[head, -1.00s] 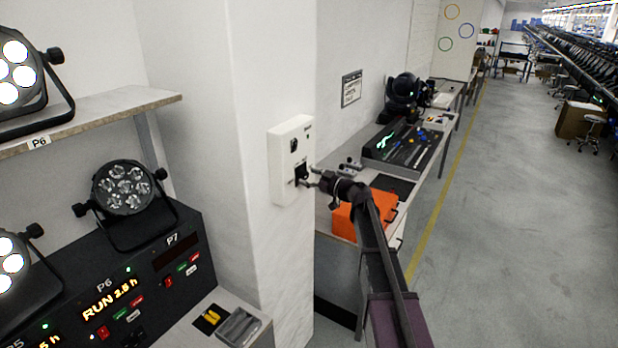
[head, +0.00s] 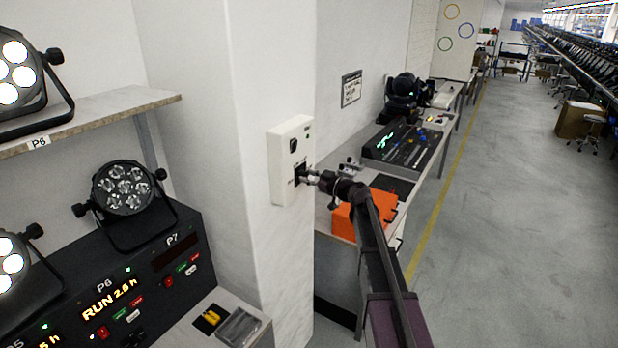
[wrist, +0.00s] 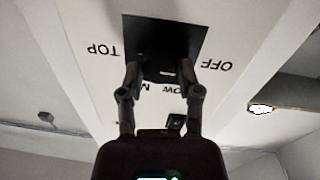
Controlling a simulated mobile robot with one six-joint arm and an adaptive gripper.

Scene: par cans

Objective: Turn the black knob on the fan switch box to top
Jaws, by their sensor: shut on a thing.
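The fan switch box (head: 278,165) is a white box on the side of the wall pillar. Its black knob (wrist: 163,58) sits on a dark square plate (wrist: 140,30) in the wrist view. Upside-down labels are printed around the plate: TOP on the left, OFF on the right, and a partly hidden "OW" and "M" below. A small pale mark shows on the knob's lower part, near those partly hidden letters. My gripper (wrist: 163,75) has a finger on each side of the knob and is shut on it. It also reaches the box from the right in the head view (head: 307,176).
A small black rocker switch (head: 293,145) is higher on the box. An orange case (head: 350,221) and a long bench with equipment (head: 408,143) lie beyond my arm. A shelf with par cans (head: 123,188) and a control panel are on the left.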

